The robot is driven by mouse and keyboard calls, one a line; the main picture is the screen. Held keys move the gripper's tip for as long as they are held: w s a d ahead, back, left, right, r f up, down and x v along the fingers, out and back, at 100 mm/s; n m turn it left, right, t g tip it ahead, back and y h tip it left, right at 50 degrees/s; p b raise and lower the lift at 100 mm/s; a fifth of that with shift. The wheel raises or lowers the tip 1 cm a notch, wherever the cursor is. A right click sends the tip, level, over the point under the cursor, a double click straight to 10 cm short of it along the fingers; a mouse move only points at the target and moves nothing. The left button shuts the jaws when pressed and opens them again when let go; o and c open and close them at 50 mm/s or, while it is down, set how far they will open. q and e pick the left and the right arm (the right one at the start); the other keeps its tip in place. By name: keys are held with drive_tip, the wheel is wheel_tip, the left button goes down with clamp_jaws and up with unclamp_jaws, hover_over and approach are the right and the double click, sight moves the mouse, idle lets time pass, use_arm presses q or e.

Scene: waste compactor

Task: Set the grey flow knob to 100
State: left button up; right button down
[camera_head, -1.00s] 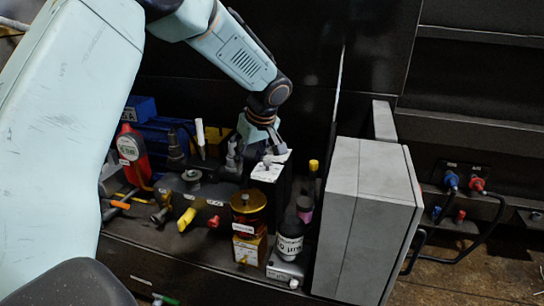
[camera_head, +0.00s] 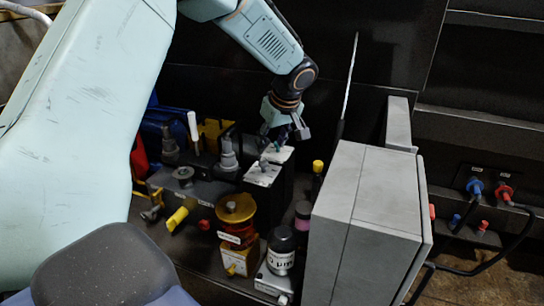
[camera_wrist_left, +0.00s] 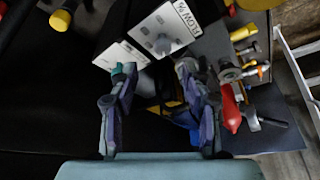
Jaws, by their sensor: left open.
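The grey flow knob (camera_wrist_left: 162,44) stands on a white plate marked FLOW % (camera_wrist_left: 180,20) in the left wrist view. In the head view the small grey knob (camera_head: 264,163) is on the nearer white plate (camera_head: 260,177). A second white plate (camera_wrist_left: 113,57) with a teal knob (camera_wrist_left: 124,68) lies beside it, farther back in the head view. My left gripper (camera_wrist_left: 156,74) is open, its fingers apart and pointing toward the plates. It hangs over the farther plate, behind the grey knob, and holds nothing visible. The knob's reading is not legible. My right gripper is out of view.
A grey box (camera_head: 365,215) stands right of the plates. A yellow-topped red jar (camera_head: 236,220) and a dark bottle (camera_head: 281,250) stand in front. A yellow-handled valve (camera_head: 177,218) and grey fittings (camera_head: 229,153) are to the left. A dark wall rises behind.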

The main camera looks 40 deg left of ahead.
sight(263, 162)
use_arm(q)
drive_tip(key=b+x, duration=0.2)
drive_tip(key=x, duration=0.4)
drive_tip(key=shift+s, duration=0.15)
drive_tip(key=shift+s+a+f+b, duration=0.1)
drive_tip(key=shift+a+f+b, duration=0.3)
drive_tip(key=shift+f, duration=0.35)
drive_tip(key=shift+c, duration=1.4)
clamp_jaws()
